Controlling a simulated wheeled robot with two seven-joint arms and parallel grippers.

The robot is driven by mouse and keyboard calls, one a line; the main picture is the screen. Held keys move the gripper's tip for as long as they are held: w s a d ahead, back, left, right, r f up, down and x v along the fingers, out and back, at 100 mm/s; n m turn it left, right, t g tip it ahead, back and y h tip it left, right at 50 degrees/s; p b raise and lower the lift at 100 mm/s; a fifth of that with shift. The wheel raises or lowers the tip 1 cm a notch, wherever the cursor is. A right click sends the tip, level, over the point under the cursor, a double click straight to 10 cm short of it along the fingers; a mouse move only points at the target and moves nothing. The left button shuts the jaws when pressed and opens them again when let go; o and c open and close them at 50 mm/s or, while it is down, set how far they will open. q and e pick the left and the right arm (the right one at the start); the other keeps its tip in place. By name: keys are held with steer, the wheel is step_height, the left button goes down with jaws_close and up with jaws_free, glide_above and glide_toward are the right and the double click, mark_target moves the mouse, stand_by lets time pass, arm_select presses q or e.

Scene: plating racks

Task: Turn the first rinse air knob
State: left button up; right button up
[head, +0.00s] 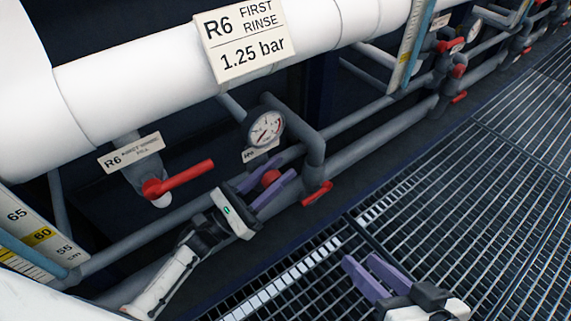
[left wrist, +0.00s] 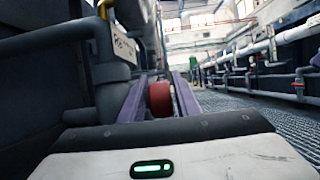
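A round red knob (head: 270,178) sits on the lower pipework under the gauge, near a small tag that is too small to read fully. My left gripper (head: 279,168) reaches in from the left with its purple fingers on either side of the knob. In the left wrist view the red knob (left wrist: 160,98) lies between the two spread fingers (left wrist: 161,80), with a narrow gap seeming to show beside it. Contact cannot be made out. My right gripper (head: 362,262) is open and empty above the floor grating, at the bottom right.
A pressure gauge (head: 266,129) stands just above the knob. A red lever (head: 180,178) is to the left and a red valve handle (head: 317,193) to the right. The large white pipe (head: 150,85) carries an R6 first rinse 1.25 bar sign (head: 243,38). Grating (head: 440,200) is clear at right.

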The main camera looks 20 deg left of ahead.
arm_select(q)
steer(key=shift+x, duration=1.35)
arm_select(e)
steer(key=shift+r, duration=0.1)
arm_select(q)
jaws_close()
steer(key=shift+p, duration=0.4)
steer(key=shift+g+y+p, duration=0.4)
steer(key=shift+p, duration=0.05)
steer(key=shift+w+d+f+g+y+p, duration=0.1)
steer(key=shift+f+g+y+p, duration=0.5)
steer(key=shift+p, duration=1.2)
steer(key=shift+w+f+g+y+p, duration=0.1)
steer(key=shift+f+g+y+p, duration=0.2)
steer(key=shift+g+y+p, duration=1)
steer(key=shift+w+d+f+g+p, duration=0.1)
steer(key=shift+f+g+p, duration=0.4)
steer(key=shift+p, duration=1.75)
arm_select(e)
steer(key=s+d+f+m+h, duration=0.1)
steer(key=s+d+h, duration=0.1)
steer(key=d, duration=0.4)
steer(key=shift+s+d+h, duration=0.15)
steer(key=shift+d+h, duration=0.25)
steer(key=shift+h, duration=0.4)
